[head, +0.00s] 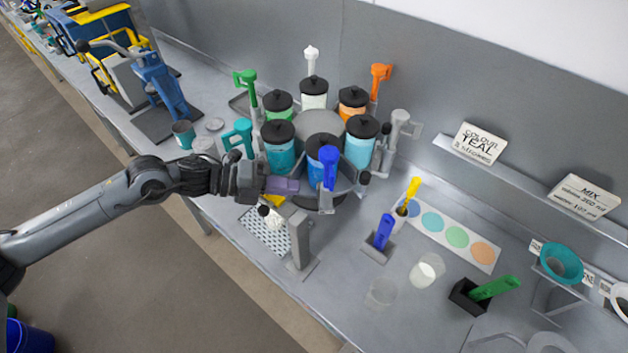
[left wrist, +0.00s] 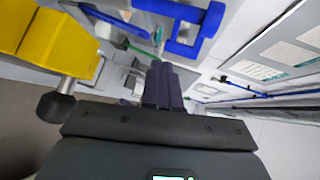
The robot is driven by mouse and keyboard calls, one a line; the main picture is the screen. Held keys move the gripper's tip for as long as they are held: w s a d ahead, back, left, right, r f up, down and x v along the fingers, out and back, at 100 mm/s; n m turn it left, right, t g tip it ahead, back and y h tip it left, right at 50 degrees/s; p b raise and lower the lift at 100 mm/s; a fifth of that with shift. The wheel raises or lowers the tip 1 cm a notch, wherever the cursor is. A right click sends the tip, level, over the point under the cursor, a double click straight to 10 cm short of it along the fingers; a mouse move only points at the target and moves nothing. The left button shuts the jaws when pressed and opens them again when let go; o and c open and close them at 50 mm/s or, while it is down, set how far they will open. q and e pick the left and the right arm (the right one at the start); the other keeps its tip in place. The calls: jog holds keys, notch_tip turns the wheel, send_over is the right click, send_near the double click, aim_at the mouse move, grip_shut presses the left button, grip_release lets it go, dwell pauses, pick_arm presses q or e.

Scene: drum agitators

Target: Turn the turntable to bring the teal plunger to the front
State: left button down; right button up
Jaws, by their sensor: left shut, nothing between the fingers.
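The round grey turntable (head: 320,125) carries a ring of black-lidded canisters, each with a coloured plunger. The teal plunger (head: 239,137) is at the left front of the ring, beside a teal canister (head: 279,152). A blue plunger (head: 329,168) is at the front; its blue handle also shows in the left wrist view (left wrist: 195,28). My left gripper (head: 294,187) is shut and empty at the turntable's front rim, left of the blue plunger. Its dark fingertips are together in the left wrist view (left wrist: 165,72). Whether they touch the rim is unclear. My right gripper is out of view.
A perforated tray (head: 262,236) and a grey upright stand (head: 299,240) are just in front. A blue tool in a holder (head: 383,232) and a colour strip (head: 457,237) lie right. A teal cup (head: 183,134) stands left. Orange, green and white plungers rise behind.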

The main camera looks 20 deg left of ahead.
pick_arm(q)
jog(key=w+d+p, duration=0.2)
jog(key=d, duration=0.3)
jog(key=shift+w+d+f, duration=0.15)
jog(key=shift+d+f, duration=0.1)
jog(key=shift+f, duration=0.1)
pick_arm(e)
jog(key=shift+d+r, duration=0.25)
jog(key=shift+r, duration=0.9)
